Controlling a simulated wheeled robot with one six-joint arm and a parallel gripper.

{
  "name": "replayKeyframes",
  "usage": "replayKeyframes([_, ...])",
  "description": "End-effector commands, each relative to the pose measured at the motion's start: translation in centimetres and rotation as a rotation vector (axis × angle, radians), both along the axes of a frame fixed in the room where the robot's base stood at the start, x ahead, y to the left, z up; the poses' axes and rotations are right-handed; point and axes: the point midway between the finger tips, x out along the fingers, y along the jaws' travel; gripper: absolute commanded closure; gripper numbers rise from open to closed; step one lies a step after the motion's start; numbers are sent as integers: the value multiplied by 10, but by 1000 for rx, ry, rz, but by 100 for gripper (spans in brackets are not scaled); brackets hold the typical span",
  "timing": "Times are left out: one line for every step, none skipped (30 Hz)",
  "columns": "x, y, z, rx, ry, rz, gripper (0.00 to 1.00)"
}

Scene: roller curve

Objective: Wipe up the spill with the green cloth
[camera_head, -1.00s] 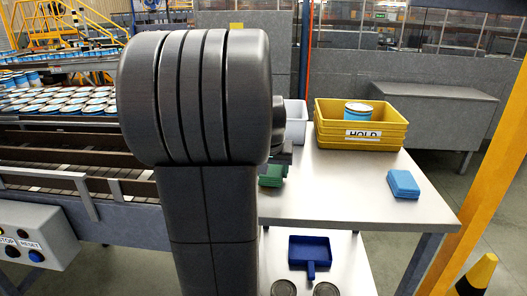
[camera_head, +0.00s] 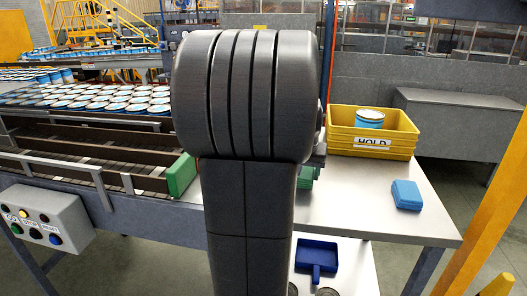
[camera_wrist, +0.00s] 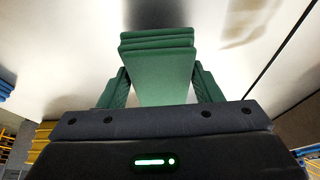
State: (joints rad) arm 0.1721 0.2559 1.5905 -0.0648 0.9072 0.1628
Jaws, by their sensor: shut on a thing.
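The green cloth (camera_wrist: 160,75) is a thick folded stack in the wrist view. My gripper (camera_wrist: 158,88) is shut on it, with a finger along each side. In the head view, a small part of the cloth (camera_head: 305,174) shows past my arm, over or on the pale table (camera_head: 365,212); I cannot tell whether it touches. My arm hides most of the gripper there. A faint brownish patch (camera_wrist: 250,22) shows on the pale surface in the wrist view; I cannot tell whether it is the spill or a reflection.
A yellow HOLD tote (camera_head: 373,143) holding a can stands at the table's back. A blue folded stack (camera_head: 406,195) lies at the right. A blue dustpan (camera_head: 316,257) sits on the lower shelf. A green block (camera_head: 181,175) stands by the conveyor (camera_head: 75,150) at left.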

Motion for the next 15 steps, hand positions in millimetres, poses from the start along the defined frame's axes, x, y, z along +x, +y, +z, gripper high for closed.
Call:
replayKeyframes([0, 0, 9, 0, 0, 1, 63])
replayKeyframes([0, 0, 12, 0, 0, 1, 63])
replayKeyframes([0, 0, 15, 1, 0, 1, 63])
replayKeyframes([0, 1, 18, 1, 0, 1, 63])
replayKeyframes([1, 1, 21, 1, 0, 1, 63])
replayKeyframes([1, 1, 25, 0, 0, 2, 63])
replayKeyframes([1, 1, 27, 0, 0, 2, 63])
replayKeyframes([1, 1, 30, 0, 0, 2, 63])
replayKeyframes([1, 1, 34, 0, 0, 2, 63])
replayKeyframes([1, 1, 37, 0, 0, 2, 63])
replayKeyframes([1, 1, 39, 0, -1, 2, 63])
replayKeyframes([1, 1, 43, -1, -1, 3, 63])
replayKeyframes([1, 1, 46, 0, -1, 4, 63])
replayKeyframes([1, 1, 48, 0, -1, 4, 63])
replayKeyframes([1, 1, 52, 0, -1, 4, 63])
